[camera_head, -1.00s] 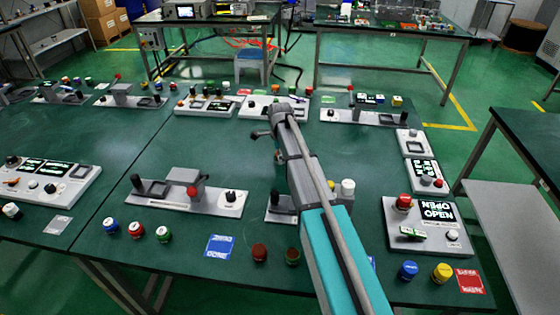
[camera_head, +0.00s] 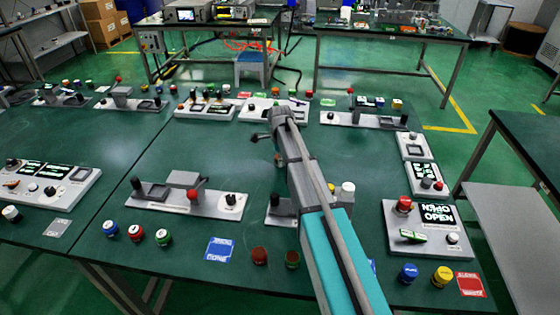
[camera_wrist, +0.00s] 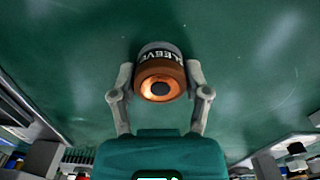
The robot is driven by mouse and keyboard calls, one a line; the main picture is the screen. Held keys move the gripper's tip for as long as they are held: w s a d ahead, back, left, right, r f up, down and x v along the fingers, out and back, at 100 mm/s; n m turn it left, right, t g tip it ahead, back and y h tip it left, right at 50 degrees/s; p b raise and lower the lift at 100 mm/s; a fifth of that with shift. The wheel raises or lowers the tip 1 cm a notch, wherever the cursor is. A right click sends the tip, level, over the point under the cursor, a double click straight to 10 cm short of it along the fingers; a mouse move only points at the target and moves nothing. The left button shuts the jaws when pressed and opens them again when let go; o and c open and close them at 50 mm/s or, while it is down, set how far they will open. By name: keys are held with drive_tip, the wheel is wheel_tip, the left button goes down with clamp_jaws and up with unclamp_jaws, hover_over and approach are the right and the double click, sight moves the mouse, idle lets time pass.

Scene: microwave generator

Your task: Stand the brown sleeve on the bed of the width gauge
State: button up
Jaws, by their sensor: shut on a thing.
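The brown sleeve (camera_wrist: 160,84) is held between the two fingers of my gripper (camera_wrist: 160,76) in the wrist view. It has a grey-white band lettered "SLEEVE", and its copper-coloured end with a dark hole faces the camera. Green tabletop lies behind it. In the head view my gripper (camera_head: 278,158) hangs over the middle of the table, small and partly hidden by my arm. A grey station (camera_head: 185,198) with a raised block and red knob stands at front left. Similar stations stand further back. Their labels are too small for me to tell which is the width gauge.
A station behind my arm (camera_head: 275,215) is partly hidden. A panel reading "OPEN" (camera_head: 437,214) stands at right. Blue, red and green caps (camera_head: 135,231), a blue card (camera_head: 219,250) and brown caps (camera_head: 260,257) line the front edge. The table's middle is largely clear.

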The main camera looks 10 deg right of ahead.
drive_tip(key=shift+c, duration=1.2)
drive_tip(key=shift+r, duration=0.1)
wheel_tip(320, 180, up, 2)
drive_tip(key=p, duration=0.2)
drive_tip(key=shift+r+p, duration=0.2)
drive_tip(key=shift+p, duration=0.15)
drive_tip(key=s+r+p, duration=1)
drive_tip(key=s, duration=0.4)
drive_tip(key=shift+r, duration=0.2)
drive_tip(key=shift+d, duration=0.1)
